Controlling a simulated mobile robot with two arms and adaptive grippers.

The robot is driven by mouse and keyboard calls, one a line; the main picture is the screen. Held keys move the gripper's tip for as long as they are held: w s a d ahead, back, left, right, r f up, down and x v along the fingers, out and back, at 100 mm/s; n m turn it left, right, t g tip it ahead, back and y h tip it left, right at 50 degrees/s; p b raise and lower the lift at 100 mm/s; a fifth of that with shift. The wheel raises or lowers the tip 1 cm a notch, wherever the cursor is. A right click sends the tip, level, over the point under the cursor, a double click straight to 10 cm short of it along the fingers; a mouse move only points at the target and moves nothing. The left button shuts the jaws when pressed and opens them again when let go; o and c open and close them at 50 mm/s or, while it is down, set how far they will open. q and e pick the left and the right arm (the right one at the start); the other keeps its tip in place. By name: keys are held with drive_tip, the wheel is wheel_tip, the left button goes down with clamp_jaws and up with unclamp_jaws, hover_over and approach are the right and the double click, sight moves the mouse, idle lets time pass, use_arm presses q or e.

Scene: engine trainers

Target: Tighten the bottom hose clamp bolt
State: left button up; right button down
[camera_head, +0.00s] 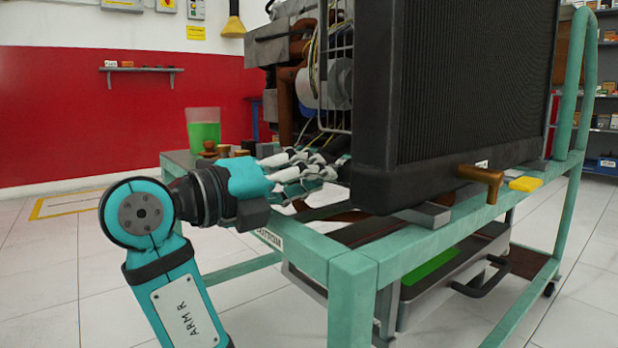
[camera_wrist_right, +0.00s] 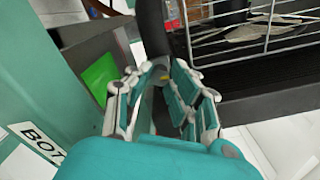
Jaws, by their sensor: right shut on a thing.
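My right gripper (camera_head: 328,170) reaches in behind the left edge of the black radiator (camera_head: 455,90), low on the engine trainer. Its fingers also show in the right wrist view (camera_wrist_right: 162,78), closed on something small. A yellowish speck and a grey curved edge show between the fingertips there, where the bottom hose clamp bolt seems to be; its shape is mostly hidden by the fingers. A dark hose-like curve (camera_wrist_right: 152,25) rises just beyond the fingertips. My left gripper is not in view.
The green trainer frame (camera_head: 300,250) runs below and in front of the arm. A wire guard (camera_head: 335,70) stands above the gripper. A beaker of green liquid (camera_head: 204,130) stands behind it. A brass outlet (camera_head: 482,180) and yellow block (camera_head: 525,184) are at right.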

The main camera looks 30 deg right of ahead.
drive_tip(key=c, duration=1.2)
unclamp_jaws()
wheel_tip(320, 180, up, 10)
drive_tip(key=shift+r, duration=0.1)
drive_tip(key=shift+a, duration=0.1)
